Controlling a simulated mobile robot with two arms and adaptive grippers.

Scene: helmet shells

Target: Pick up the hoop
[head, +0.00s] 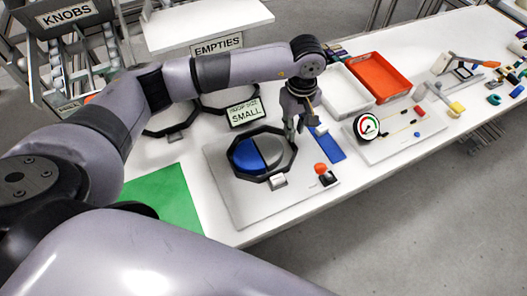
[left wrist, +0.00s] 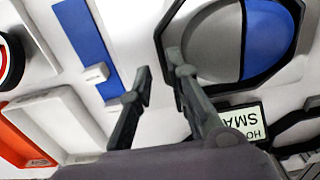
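A black octagonal hoop (head: 291,158) sits around a helmet shell (head: 247,156), half blue and half grey, on a grey plate (head: 225,185). In the left wrist view the hoop (left wrist: 164,32) shows at the top right, with the shell (left wrist: 215,45) inside it. My left gripper (head: 295,130) points down over the hoop's back right side. In the left wrist view the fingers (left wrist: 160,70) are apart with nothing between them, and one fingertip overlaps the hoop's edge. Whether it touches the hoop I cannot tell. My right gripper is not in view.
A "SMALL" sign (head: 245,112) stands behind the plate, and more black hoops (head: 172,125) lie partly under my arm. A blue strip (head: 327,145), a white tray (head: 345,93), a red tray (head: 380,76) and a dial (head: 366,127) lie to the right. A green mat (head: 165,195) lies left.

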